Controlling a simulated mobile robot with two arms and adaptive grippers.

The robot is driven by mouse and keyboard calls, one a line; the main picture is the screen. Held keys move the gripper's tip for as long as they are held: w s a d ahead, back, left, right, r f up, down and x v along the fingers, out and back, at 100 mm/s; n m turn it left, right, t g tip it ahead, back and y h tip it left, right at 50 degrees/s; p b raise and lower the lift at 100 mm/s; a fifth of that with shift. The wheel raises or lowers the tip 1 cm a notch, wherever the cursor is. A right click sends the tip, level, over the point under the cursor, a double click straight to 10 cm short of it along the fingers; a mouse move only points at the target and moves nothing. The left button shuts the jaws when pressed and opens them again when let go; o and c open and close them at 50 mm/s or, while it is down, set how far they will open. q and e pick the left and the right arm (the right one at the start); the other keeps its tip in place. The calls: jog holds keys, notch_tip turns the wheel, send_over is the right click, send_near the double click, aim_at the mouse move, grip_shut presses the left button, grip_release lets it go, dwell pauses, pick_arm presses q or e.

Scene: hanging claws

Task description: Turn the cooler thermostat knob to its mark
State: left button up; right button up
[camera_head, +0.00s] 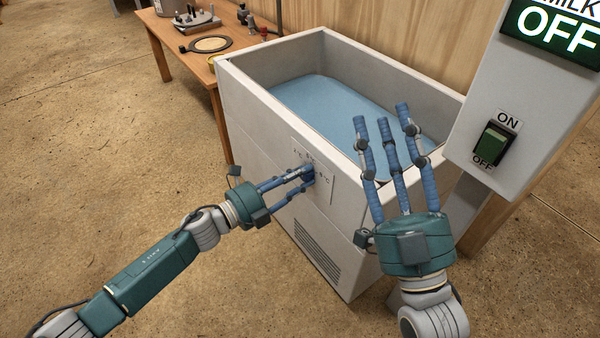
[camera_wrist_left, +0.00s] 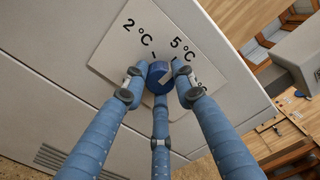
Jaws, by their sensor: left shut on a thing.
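The cooler thermostat knob (camera_wrist_left: 159,79) is blue with a pale pointer, on a light panel (camera_wrist_left: 112,45) with temperature labels. In the left wrist view, 2 °C and 5 °C are readable, and a further label is partly hidden by a finger. The pointer leans toward the 5 °C side. The panel (camera_head: 328,195) is on the front of the white cooler (camera_head: 262,150). My left gripper (camera_head: 308,175) is shut on the knob, its blue fingers around it; it also shows in the left wrist view (camera_wrist_left: 160,90). My right gripper (camera_head: 388,125) is open and empty, fingers spread upward before the cooler's right end.
The cooler holds a blue surface (camera_head: 330,100) inside. A grey box with an ON/OFF switch (camera_head: 494,142) and an OFF display (camera_head: 555,30) stands at the right. A wooden table (camera_head: 195,68) with metal parts stands behind left. The floor at left is clear.

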pick_arm(q)
jog(key=shift+w+a+r+n, duration=0.25)
jog(key=shift+w+n, duration=0.05)
pick_arm(e)
jog(key=shift+w+f+g, duration=0.4)
jog(key=shift+f, duration=0.15)
pick_arm(q)
jog(key=o, duration=1.2)
jog(key=shift+c, duration=0.2)
jog(key=shift+f, duration=0.15)
pick_arm(e)
jog(key=shift+a, duration=0.1)
pick_arm(q)
jog(key=shift+s, duration=0.1)
jog(key=v, duration=1.2)
